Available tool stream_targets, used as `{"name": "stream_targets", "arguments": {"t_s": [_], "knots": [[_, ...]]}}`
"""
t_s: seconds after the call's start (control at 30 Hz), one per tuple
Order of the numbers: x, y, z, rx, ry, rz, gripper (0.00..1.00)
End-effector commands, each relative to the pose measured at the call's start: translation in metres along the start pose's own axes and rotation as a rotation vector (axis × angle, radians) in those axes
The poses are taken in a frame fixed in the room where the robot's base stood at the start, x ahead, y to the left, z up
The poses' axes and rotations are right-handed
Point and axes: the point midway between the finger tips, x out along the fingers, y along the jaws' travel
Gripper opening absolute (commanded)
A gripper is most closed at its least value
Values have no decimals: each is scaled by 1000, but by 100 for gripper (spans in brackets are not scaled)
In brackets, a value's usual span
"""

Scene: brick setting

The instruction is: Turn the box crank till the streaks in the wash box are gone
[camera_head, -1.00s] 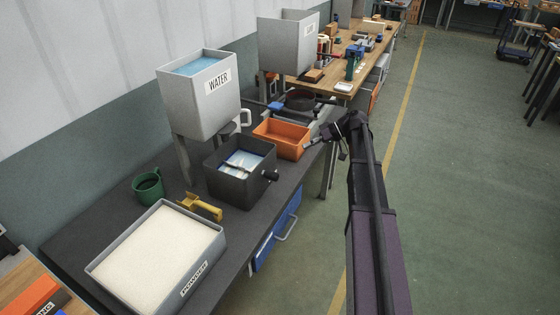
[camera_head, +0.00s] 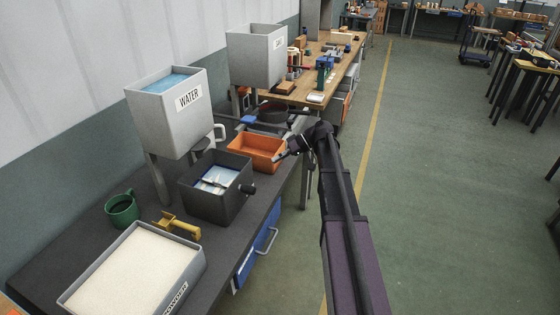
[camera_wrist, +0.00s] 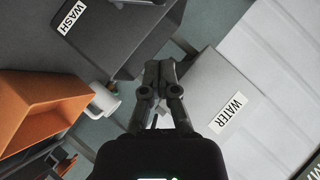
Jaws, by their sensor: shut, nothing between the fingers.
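The wash box (camera_head: 225,208) is a dark grey open box on the bench, holding pale blue and white contents with a dark bar across them. Streaks are too small to make out. Its crank knob (camera_head: 247,189) is dark and sticks out at the right side. In the wrist view the box (camera_wrist: 125,35) is at the top with its WASH label (camera_wrist: 76,17); the crank is not clear there.
The orange tray (camera_head: 262,162) stands just behind the wash box. The WATER tank (camera_head: 160,125), a white mug handle (camera_head: 219,133), a green mug (camera_head: 122,212), a yellow scoop (camera_head: 175,224) and the powder bin (camera_head: 190,280) are close by. The floor right of the bench is clear.

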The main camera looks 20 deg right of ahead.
Motion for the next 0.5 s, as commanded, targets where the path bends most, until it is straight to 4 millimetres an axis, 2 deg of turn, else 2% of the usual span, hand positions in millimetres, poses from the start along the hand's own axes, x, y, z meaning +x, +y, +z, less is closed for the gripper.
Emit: {"name": "stream_targets", "arguments": {"t_s": [0.03, 0.5], "knots": [[10, 2, 2, -1, -2, -1, 0], [79, 2, 6, -1, -1, -1, 0]]}}
